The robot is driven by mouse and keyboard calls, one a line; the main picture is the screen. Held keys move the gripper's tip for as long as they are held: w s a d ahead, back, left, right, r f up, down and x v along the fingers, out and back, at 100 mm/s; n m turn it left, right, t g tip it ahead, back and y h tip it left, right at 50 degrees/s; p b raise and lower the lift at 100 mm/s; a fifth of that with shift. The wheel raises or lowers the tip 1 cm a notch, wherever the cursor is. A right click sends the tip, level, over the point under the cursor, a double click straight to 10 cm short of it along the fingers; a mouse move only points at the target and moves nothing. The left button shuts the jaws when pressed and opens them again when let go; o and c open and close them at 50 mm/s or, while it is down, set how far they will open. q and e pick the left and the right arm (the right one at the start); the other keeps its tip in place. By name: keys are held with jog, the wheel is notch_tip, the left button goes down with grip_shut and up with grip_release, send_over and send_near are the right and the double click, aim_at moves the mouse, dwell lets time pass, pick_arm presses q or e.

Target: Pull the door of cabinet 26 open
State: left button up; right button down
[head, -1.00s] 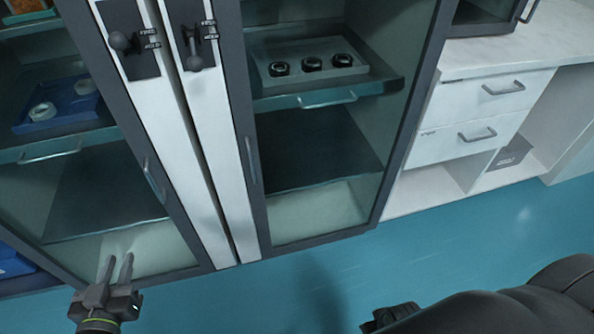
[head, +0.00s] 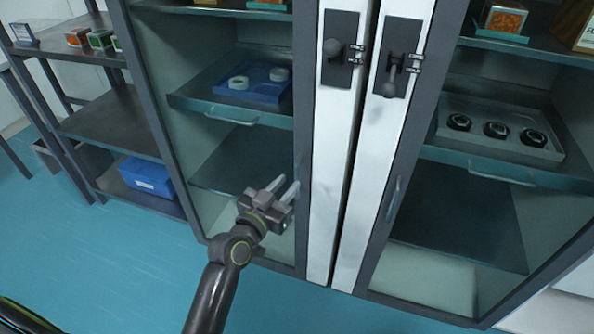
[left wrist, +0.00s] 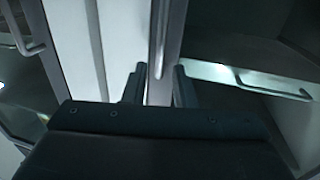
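Two glass-fronted cabinets stand side by side; both doors look shut, and I cannot read a number on either. The left cabinet's door (head: 262,146) has a slim upright handle (head: 299,180) near its right edge. The right cabinet's door has a similar handle (head: 393,199). My left gripper (head: 283,187) is open in front of the left door, close to its handle. In the left wrist view the fingers (left wrist: 159,85) stand apart, with a grey upright bar (left wrist: 172,40) beyond the gap; I cannot tell whether it is handle or frame. My right gripper is out of view.
White strips between the doors carry dark plates with ball-ended levers, a left one (head: 338,50) and a right one (head: 397,60). A blue tray (head: 262,92) shows behind the left glass. A shelf rack (head: 105,125) with a blue box (head: 147,178) stands left. Blue floor is clear in front.

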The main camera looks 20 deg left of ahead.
aim_at(296, 175)
pick_arm(q)
jog(key=shift+x, duration=2.7)
jog(key=shift+c, duration=0.4)
grip_shut()
